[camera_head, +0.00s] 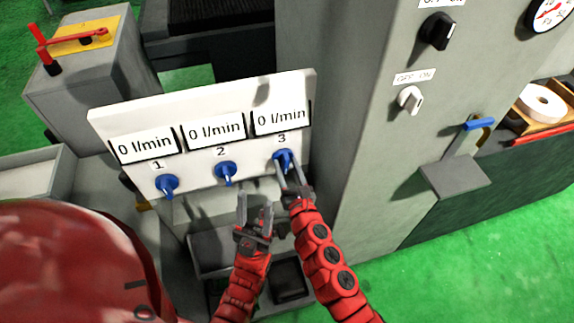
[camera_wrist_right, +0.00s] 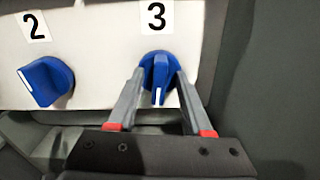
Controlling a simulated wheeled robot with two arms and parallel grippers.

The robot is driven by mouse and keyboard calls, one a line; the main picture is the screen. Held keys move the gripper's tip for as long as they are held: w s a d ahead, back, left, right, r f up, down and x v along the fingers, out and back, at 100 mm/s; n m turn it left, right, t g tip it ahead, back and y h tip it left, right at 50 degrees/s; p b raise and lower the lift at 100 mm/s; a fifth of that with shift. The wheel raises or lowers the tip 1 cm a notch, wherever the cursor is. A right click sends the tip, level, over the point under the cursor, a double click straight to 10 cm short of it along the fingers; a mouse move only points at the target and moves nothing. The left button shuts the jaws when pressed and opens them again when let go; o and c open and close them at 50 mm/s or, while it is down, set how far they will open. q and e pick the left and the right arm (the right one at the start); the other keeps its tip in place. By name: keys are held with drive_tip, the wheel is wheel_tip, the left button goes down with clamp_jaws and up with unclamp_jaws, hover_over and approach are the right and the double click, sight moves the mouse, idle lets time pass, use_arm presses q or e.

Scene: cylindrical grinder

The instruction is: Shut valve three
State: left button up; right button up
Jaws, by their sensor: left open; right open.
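Valve three is a blue knob (camera_head: 282,157) under the label 3 on the white panel (camera_head: 105,122). Its display above reads 0 l/min. In the right wrist view the valve three knob (camera_wrist_right: 159,72) has its white mark pointing straight down. My right gripper (camera_head: 290,168) is open, with one finger on each side of this knob; I cannot tell whether the fingers touch it. My left gripper (camera_head: 255,207) is open and empty, below the panel and left of my right gripper.
Valve one (camera_head: 167,184) and valve two (camera_head: 227,172) are blue knobs to the left; both displays read 0 l/min. A grey machine column (camera_head: 350,120) with a black switch (camera_head: 438,31) and a white switch (camera_head: 410,98) stands right of the panel. Green floor lies at lower right.

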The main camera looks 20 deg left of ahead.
clamp_jaws()
idle(0.3)
